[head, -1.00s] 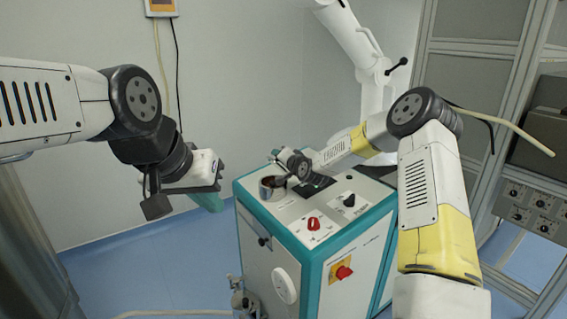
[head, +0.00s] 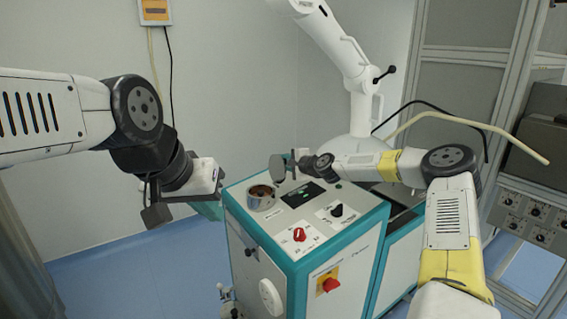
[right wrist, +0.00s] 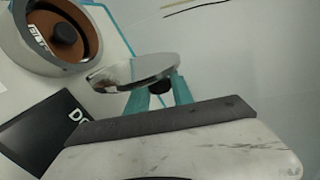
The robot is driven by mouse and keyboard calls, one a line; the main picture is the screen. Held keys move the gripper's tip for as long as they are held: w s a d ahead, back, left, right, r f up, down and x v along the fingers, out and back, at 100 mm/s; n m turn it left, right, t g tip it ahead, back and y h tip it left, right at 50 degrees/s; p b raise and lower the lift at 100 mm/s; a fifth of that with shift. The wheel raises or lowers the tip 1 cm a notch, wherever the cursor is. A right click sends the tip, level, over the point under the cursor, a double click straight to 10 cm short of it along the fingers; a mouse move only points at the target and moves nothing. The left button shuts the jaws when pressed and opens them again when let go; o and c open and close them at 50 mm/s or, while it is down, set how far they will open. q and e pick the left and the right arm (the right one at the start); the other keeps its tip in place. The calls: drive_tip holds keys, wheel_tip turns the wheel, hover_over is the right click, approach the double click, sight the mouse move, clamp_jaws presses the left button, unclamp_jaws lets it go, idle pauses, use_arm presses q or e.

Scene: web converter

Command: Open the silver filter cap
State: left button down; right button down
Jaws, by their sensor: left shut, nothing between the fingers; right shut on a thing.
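The silver filter cap (right wrist: 135,72) is a shiny round disc. In the right wrist view it is between the teal fingertips of my right gripper (right wrist: 160,92), which is shut on it. In the head view the cap (head: 277,168) is tilted up on edge beside my right gripper (head: 291,162), above the machine. The open filter housing (head: 261,197) is a silver ring on the machine's top, apart from the cap. In the right wrist view its brown inside and dark knob show (right wrist: 66,34). My left gripper (head: 206,200) is shut and empty, left of the machine.
The white and teal machine (head: 262,236) has a red knob (head: 299,234), a black knob (head: 337,210) and a red switch (head: 330,285) on yellow. A white column arm (head: 340,50) stands behind it. Rack cabinets are at the right. Floor at the left is clear.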

drive_tip(key=shift+w+d+f+m, duration=0.15)
drive_tip(key=shift+w+d+m, duration=0.05)
drive_tip(key=shift+d+m, duration=0.1)
idle(0.4)
drive_tip(key=c, duration=1.1)
unclamp_jaws()
drive_tip(key=v, duration=0.7)
drive_tip(key=shift+s+d, duration=0.2)
drive_tip(key=shift+s, duration=0.1)
